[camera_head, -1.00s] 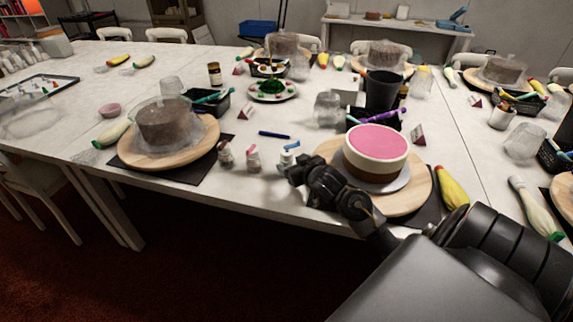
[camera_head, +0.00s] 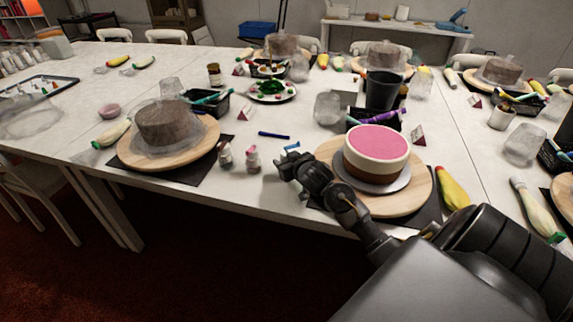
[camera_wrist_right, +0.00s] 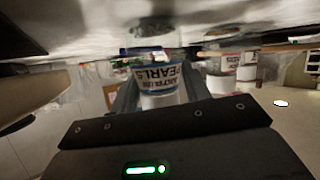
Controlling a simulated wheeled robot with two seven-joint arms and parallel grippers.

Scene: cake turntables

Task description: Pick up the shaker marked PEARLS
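The shaker marked PEARLS (camera_wrist_right: 160,78) has a white body and a blue-edged label that reads upside down in the right wrist view. It lies between the two fingers of my right gripper (camera_wrist_right: 162,98), which are apart on either side of it; firm contact is not clear. Two other shakers, one with a brown top (camera_head: 225,155) and one with a pink top (camera_head: 253,159), stand to the left. My left gripper is out of view.
A pink-topped cake (camera_head: 376,152) on a wooden turntable (camera_head: 421,190) stands right of my right gripper. A brown cake (camera_head: 163,125) on another turntable (camera_head: 203,143) stands to the left. A blue pen (camera_head: 273,135) lies behind the shakers.

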